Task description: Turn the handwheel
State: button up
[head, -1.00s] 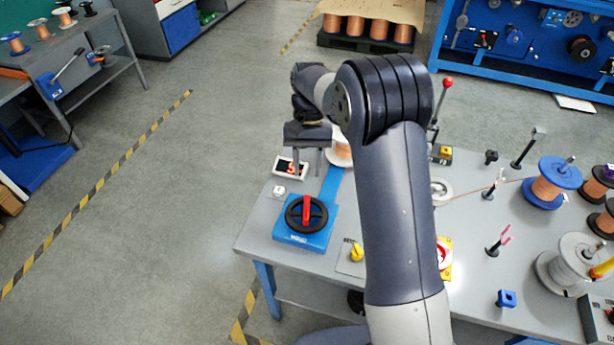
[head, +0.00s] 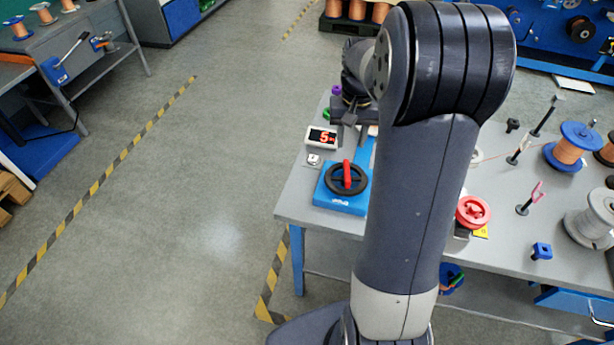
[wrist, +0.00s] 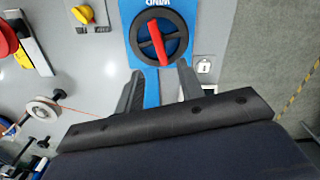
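The handwheel (head: 330,181) is a black ring with a red bar across it, set on a blue base (head: 337,202) at the table's left front corner. In the wrist view the handwheel (wrist: 142,50) lies beyond my fingertips, near the top middle, with its red bar slightly tilted. My gripper (wrist: 162,75) is open, its two fingers apart with nothing between them. In the head view my gripper (head: 352,122) is behind the handwheel, partly hidden by my arm. It looks apart from the wheel.
A small display (head: 320,137) with red digits stands behind the handwheel. A yellow knob (wrist: 84,14) and a red knob (head: 473,211) are on the same table. Spools (head: 571,148) and upright posts fill the right side. Floor left of the table is clear.

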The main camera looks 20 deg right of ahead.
aim_at(347, 170)
notch_tip(347, 170, down, 11)
jog(key=shift+s+r, duration=0.1)
dwell(0.4)
jog(key=shift+c, duration=0.3)
grip_shut()
